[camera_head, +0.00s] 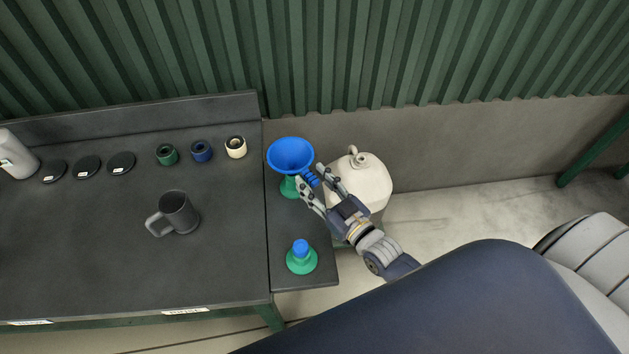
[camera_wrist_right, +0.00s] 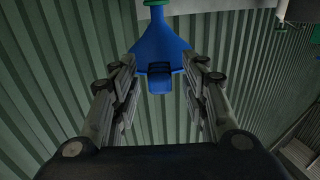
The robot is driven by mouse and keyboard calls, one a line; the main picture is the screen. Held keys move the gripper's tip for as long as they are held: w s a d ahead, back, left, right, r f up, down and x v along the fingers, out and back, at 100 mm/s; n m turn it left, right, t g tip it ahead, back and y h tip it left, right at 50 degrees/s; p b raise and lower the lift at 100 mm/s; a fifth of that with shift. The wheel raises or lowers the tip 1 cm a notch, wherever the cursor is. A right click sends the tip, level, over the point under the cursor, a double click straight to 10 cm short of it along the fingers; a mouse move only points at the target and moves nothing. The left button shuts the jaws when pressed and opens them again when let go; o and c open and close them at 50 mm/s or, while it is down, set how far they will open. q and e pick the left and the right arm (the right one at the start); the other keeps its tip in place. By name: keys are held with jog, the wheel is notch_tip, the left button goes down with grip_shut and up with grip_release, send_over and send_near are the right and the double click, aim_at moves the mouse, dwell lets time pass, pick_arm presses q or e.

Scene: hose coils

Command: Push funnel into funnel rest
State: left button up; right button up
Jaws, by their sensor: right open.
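A blue funnel (camera_head: 291,153) stands mouth up over a green funnel rest (camera_head: 288,188) at the back of the narrow side shelf. I cannot tell how deeply its spout sits in the rest. My right gripper (camera_head: 312,180) is open, with its fingers on either side of the funnel's ribbed blue grip. The right wrist view shows the funnel (camera_wrist_right: 160,48) with its blue grip (camera_wrist_right: 158,82) between the two spread fingers, with gaps beside it. My left gripper is not in view.
A cream jug (camera_head: 362,184) stands close beside my right gripper. A green base with a blue top (camera_head: 301,258) stands at the shelf's front. The left bench holds a grey mug (camera_head: 178,212), several small coils and black discs. A ribbed green wall (camera_head: 330,60) rises behind.

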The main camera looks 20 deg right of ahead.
jog(key=shift+p+v, duration=0.65)
jog(key=shift+v, duration=1.5)
jog(key=v, duration=1.2)
dwell(0.7)
